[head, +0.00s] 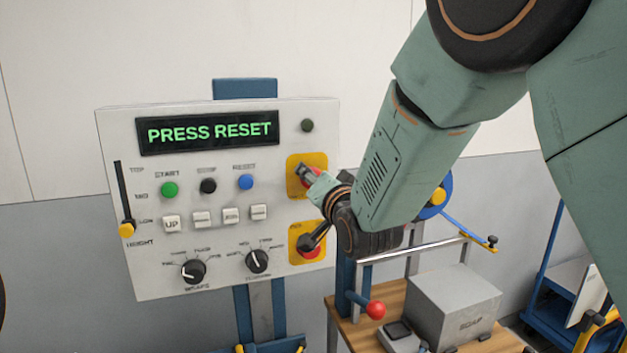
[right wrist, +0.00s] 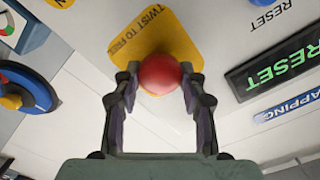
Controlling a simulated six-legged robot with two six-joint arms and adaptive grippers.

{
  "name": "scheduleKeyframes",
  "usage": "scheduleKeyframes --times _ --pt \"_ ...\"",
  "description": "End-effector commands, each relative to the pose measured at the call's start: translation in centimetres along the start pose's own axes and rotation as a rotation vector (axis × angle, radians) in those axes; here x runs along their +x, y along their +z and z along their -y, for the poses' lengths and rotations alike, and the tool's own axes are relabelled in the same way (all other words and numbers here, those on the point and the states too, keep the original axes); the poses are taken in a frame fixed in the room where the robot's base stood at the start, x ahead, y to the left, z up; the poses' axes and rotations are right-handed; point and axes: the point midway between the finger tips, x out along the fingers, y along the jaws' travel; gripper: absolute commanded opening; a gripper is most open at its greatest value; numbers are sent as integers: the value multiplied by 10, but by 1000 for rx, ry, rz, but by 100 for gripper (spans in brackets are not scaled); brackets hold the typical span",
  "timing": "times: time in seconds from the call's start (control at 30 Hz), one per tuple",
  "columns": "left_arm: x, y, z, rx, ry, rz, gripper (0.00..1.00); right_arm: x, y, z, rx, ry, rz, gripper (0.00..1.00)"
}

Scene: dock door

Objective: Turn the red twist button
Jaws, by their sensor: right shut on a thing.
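The red twist button (right wrist: 160,74) is a rounded knob on a yellow plate (right wrist: 185,40) lettered "TWIST TO FREE". In the head view it is on the upper yellow plate (head: 294,164) at the right of the control panel, mostly covered by my gripper. My right gripper (head: 309,174) reaches it from the right. In the right wrist view the right gripper (right wrist: 158,85) has one fingertip on each side of the red knob, shut on it. My left gripper is not in view.
The display (head: 209,131) reads "PRESS RESET". A lower yellow plate (head: 297,230) carries a black handle over red, close below my right wrist. Left of these are a blue button (head: 246,182), white keys and dials. A bench (head: 351,334) with a grey box (head: 455,305) stands at lower right.

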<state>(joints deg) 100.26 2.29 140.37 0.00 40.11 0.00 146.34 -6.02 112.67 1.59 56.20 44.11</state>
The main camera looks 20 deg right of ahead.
Motion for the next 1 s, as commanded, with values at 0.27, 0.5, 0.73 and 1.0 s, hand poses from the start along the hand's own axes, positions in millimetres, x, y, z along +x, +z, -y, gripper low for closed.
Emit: scheduleKeyframes --times 0.27,0.5,0.73,1.0 --pt "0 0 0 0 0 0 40 1 -7 4 5 -9 -17 10" --pt "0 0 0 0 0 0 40 1 -4 3 3 -6 -11 60" --pt "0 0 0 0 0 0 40 0 -2 2 1 -3 -6 63" --pt "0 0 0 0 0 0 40 -11 -1 1 0 -1 -3 63"
